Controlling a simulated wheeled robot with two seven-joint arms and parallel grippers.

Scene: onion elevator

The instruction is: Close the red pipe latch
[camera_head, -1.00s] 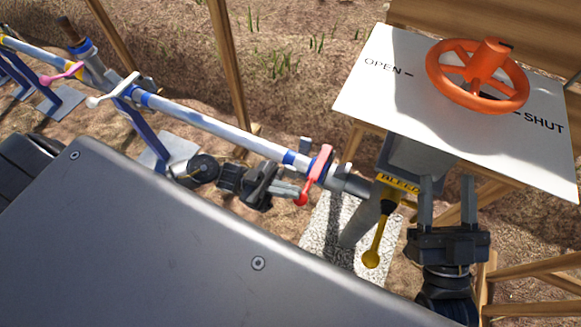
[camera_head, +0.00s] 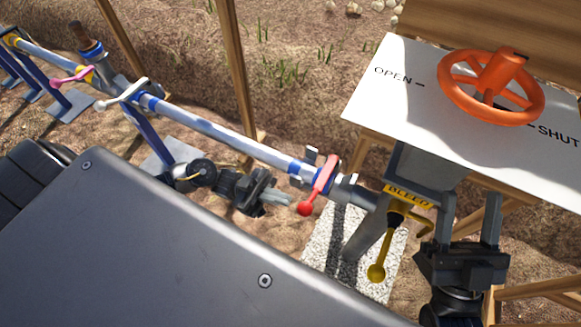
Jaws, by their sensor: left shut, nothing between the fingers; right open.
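The red latch (camera_head: 320,184) is a lever with a ball end, fixed on the blue and white pipe (camera_head: 228,134). It slants down to the left, with its red ball end lowest. My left gripper (camera_head: 288,199) is shut and empty, just left of the red ball end. A small gap seems to lie between its fingertips and the latch. My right gripper (camera_head: 468,216) is open, its two fingers pointing up, right of the yellow bleed lever and below the sign board. Nothing is between its fingers.
A yellow bleed lever (camera_head: 382,248) hangs between the grippers. An orange wheel (camera_head: 490,86) sits on a white OPEN/SHUT board (camera_head: 400,105) at the upper right. White (camera_head: 122,95) and pink (camera_head: 72,75) latches are farther left on the pipe. Wooden posts stand behind it.

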